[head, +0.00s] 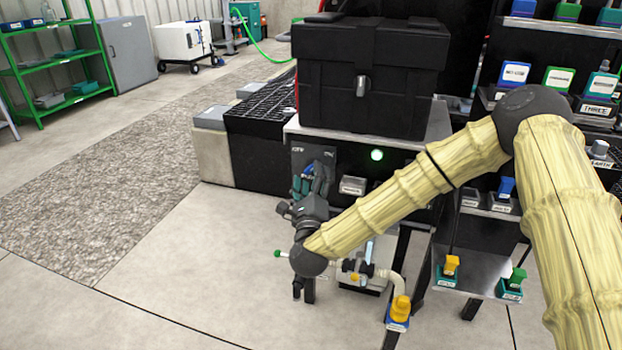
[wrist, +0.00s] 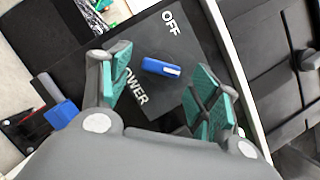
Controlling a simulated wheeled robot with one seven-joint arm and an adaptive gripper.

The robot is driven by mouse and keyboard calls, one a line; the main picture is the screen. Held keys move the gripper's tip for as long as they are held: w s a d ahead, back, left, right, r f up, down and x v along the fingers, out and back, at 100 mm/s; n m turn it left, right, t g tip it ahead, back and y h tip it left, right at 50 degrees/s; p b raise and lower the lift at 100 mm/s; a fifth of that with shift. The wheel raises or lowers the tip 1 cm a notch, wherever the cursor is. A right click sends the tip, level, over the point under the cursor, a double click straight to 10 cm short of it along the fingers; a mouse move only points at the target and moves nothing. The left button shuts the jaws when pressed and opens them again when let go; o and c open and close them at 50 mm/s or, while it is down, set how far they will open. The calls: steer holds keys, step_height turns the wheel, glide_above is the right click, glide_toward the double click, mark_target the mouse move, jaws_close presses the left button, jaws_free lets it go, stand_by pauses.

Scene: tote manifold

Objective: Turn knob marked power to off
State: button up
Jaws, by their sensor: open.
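The power knob is a small blue bar with a white mark at its right end (wrist: 162,68), seen in the wrist view on a dark grey panel (wrist: 190,48). The white mark points to the right in that view, not at the OFF lettering above the knob. The POWER lettering is partly covered by the left finger. My gripper (wrist: 160,62) is open, with one green-padded finger on each side of the knob and gaps between.
A green lamp (head: 376,155) glows right of the panel, with a labelled grey block (head: 353,185) below it. A black case (head: 365,85) sits on top. Pipes and a yellow-handled valve (head: 400,308) stand below. Open floor lies to the left.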

steer(key=shift+w+r, duration=0.2)
steer(key=shift+w, duration=0.35)
steer(key=c, duration=1)
steer(key=shift+c, duration=0.2)
